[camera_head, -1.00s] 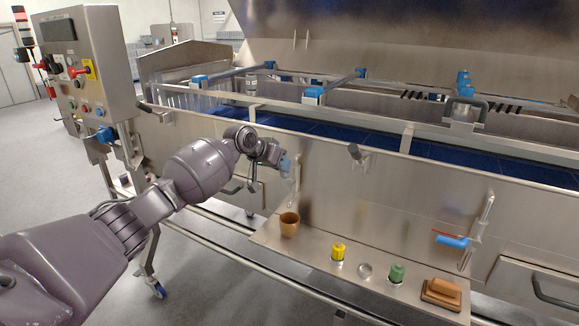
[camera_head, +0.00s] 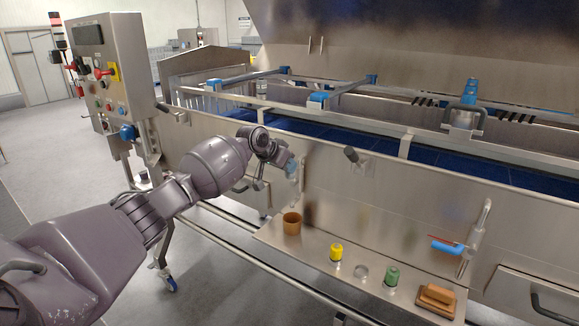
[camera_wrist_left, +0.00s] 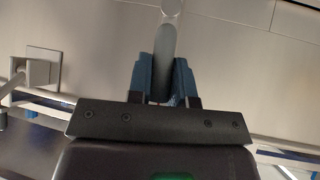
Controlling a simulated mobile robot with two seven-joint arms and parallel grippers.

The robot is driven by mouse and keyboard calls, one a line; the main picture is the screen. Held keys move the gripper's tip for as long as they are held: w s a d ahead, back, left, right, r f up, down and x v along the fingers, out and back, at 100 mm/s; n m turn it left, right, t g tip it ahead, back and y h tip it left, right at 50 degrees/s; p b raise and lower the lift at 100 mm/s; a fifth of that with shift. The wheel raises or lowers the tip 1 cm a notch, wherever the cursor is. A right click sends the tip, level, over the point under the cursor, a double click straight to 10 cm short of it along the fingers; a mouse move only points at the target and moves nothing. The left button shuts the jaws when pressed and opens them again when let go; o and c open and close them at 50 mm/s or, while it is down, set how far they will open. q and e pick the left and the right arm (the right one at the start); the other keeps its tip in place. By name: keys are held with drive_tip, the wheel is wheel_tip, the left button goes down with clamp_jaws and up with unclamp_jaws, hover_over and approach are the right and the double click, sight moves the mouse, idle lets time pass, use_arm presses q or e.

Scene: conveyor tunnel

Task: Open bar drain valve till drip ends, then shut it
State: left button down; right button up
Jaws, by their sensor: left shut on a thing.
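My left gripper (camera_head: 291,169) is at the front wall of the machine, by a short grey pipe fitting above the shelf. In the left wrist view its two blue-padded fingers (camera_wrist_left: 165,82) are shut on a grey lever-like handle (camera_wrist_left: 168,42), which runs up between them to a round end. An orange-brown cup (camera_head: 291,224) stands upright on the shelf below the gripper. I cannot make out any drip. A second valve with a blue handle (camera_head: 447,247) is on a steel pipe further right, apart from my gripper. My right gripper is not in view.
The steel shelf (camera_head: 318,262) also holds a yellow-topped bottle (camera_head: 336,252), a small clear dish (camera_head: 361,272), a green bottle (camera_head: 391,276) and a brown block (camera_head: 436,299). A control panel (camera_head: 103,75) stands at the left. The machine's steel wall runs behind the shelf.

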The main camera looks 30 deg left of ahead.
use_arm(q)
drive_tip(key=shift+f, duration=0.2)
drive_tip(key=c, duration=1)
unclamp_jaws()
drive_tip(key=shift+c, duration=0.2)
drive_tip(key=shift+r, duration=0.15)
drive_tip(key=v, duration=1)
drive_tip(key=shift+s+r, duration=0.25)
drive_tip(key=shift+a, duration=0.1)
